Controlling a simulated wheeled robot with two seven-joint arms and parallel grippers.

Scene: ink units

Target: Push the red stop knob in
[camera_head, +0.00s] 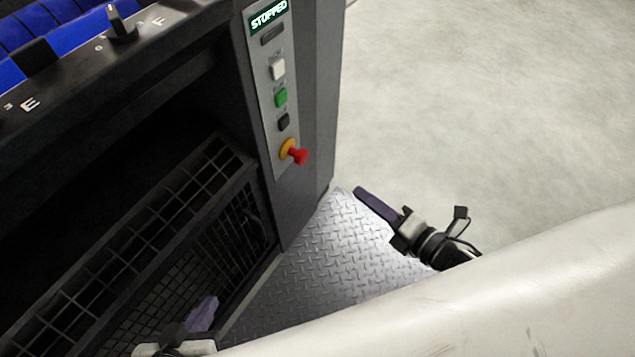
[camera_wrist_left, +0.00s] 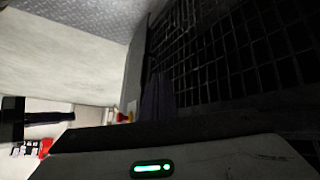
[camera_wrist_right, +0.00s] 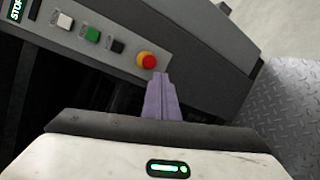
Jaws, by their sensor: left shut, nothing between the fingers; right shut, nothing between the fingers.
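The red stop knob (camera_head: 298,156) sticks out of a yellow collar (camera_head: 287,148) at the lower end of the grey control strip; the display above it (camera_head: 268,16) reads STOPPED. In the right wrist view the knob (camera_wrist_right: 149,61) lies just beyond the fingertips. My right gripper (camera_head: 360,193) is shut and empty, to the right of and below the knob in the head view, apart from it. It also shows in the right wrist view (camera_wrist_right: 160,78). My left gripper (camera_head: 207,303) is shut and empty at the bottom, by the mesh guard; it also shows in the left wrist view (camera_wrist_left: 153,78).
White (camera_head: 278,69), green (camera_head: 281,97) and black (camera_head: 284,121) buttons sit above the knob. A wire mesh guard (camera_head: 190,235) fronts the dark machine opening. Treaded plate (camera_head: 325,265) lies below the panel. Open pale floor (camera_head: 480,90) is to the right.

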